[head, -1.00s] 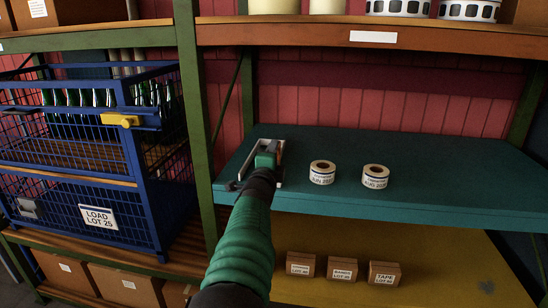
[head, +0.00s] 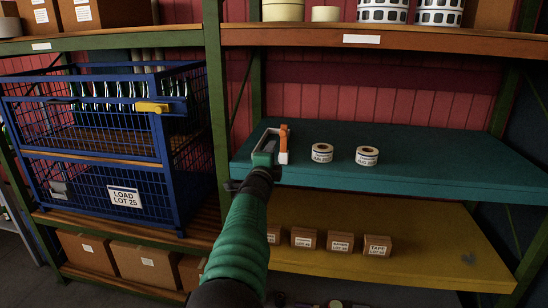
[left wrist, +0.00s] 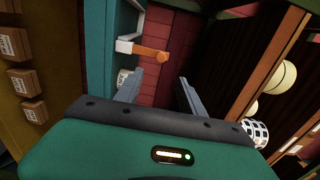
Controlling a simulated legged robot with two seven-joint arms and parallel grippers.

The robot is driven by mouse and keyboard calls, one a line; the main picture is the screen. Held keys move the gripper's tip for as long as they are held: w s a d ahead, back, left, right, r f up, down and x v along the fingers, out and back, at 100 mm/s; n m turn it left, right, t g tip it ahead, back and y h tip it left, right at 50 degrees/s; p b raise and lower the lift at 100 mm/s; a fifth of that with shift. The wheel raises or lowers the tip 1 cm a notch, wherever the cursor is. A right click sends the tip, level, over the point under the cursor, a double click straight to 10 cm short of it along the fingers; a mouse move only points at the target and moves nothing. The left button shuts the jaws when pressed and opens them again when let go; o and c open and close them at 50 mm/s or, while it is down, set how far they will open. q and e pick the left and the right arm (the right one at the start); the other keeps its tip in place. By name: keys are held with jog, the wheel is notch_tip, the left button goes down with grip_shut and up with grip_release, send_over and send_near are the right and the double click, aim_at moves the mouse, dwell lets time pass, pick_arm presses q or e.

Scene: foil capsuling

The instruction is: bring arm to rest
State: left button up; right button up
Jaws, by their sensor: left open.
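My left arm comes up from the bottom of the head view, and its green left gripper (head: 268,140) is at the left front part of the teal shelf (head: 420,160). In the left wrist view the two grey fingers (left wrist: 160,78) stand apart with nothing between them. An orange-and-white tool (head: 283,144) is on the teal shelf, just right of the gripper in the head view. Its orange handle (left wrist: 150,53) shows beyond the fingers in the left wrist view. The gripper hides part of the shelf around it. My right gripper is out of view.
Two label rolls (head: 322,153) (head: 367,156) stand on the teal shelf. A blue wire crate (head: 168,185) with green bottles and a yellow latch (head: 151,107) is at left. Small boxes (head: 377,246) sit on the yellow shelf below. A green post (head: 216,90) stands between the bays.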

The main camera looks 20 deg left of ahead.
pick_arm(q)
jog(key=s+f+n+g+p, duration=0.3)
jog(key=s+f+n+g, duration=0.55)
jog(key=f, duration=0.75)
jog(key=s+d+f+n+g+h, duration=0.1)
jog(key=s+d+f, duration=0.3)
jog(key=s, duration=0.7)
jog(key=s+d+f+n+g+h+p, duration=0.1)
jog(key=s+d+f+n+g, duration=0.2)
jog(key=s, duration=0.8)
jog(key=s+d+f+n+g+h+p, duration=0.1)
jog(key=s+d+f+n+g+h, duration=0.1)
jog(key=s+d+f, duration=0.4)
jog(key=s+f+n, duration=0.1)
jog(key=s, duration=0.4)
jog(key=shift+a+f+g, duration=0.1)
jog(key=shift+a+g, duration=0.1)
jog(key=shift+g, duration=0.05)
